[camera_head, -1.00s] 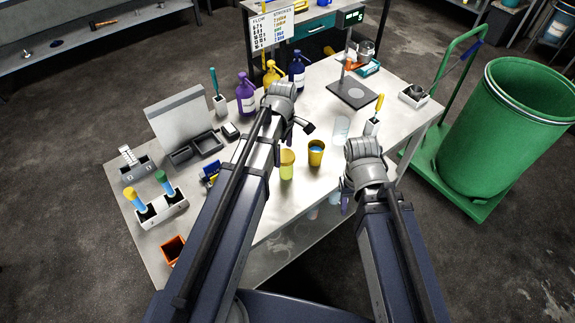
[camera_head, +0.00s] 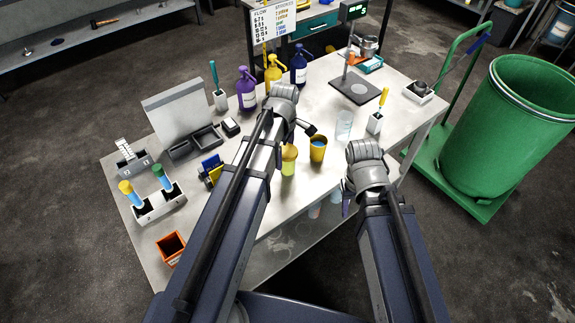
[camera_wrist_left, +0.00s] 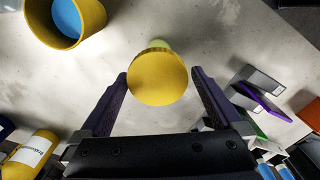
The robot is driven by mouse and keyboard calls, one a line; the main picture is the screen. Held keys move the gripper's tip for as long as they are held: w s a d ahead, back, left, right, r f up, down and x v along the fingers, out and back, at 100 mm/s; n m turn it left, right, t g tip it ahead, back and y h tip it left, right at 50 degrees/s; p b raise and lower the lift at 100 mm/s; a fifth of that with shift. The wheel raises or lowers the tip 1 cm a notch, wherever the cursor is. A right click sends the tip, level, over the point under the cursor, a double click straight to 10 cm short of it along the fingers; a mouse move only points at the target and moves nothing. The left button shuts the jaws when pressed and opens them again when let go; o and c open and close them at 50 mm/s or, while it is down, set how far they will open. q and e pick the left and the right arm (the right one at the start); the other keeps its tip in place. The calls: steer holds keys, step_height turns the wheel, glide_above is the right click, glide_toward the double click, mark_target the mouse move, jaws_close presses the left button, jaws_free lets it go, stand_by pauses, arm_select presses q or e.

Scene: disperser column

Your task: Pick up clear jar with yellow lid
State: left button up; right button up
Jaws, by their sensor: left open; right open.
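The clear jar with the yellow lid (camera_head: 289,160) stands on the table, just right of my left arm in the head view. In the left wrist view its round yellow lid (camera_wrist_left: 158,78) faces the camera, between the tips of my left gripper (camera_wrist_left: 160,80). The two dark purple fingers are open, one on each side, with a gap to the lid. Most of the jar body is hidden below the lid. My right gripper (camera_head: 346,200) is open at the table's front right edge, mostly hidden behind its wrist.
A yellow cup with blue contents (camera_head: 318,149) stands close to the jar; it also shows in the left wrist view (camera_wrist_left: 82,30). A clear glass (camera_head: 344,126) stands behind it. Purple (camera_head: 246,93), yellow and blue bottles stand at the back. A green bin (camera_head: 520,130) is at right.

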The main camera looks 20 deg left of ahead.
mark_target(286, 162)
arm_select(q)
step_height(286, 162, down, 5)
steer(key=b, duration=0.4)
steer(key=shift+d+r, duration=0.15)
steer(key=shift+r, duration=0.1)
steer(key=shift+c, duration=0.2)
steer(key=c, duration=1.3)
steer(key=shift+o, duration=0.2)
steer(key=shift+r, duration=0.15)
step_height(286, 162, up, 10)
steer(key=p, duration=1)
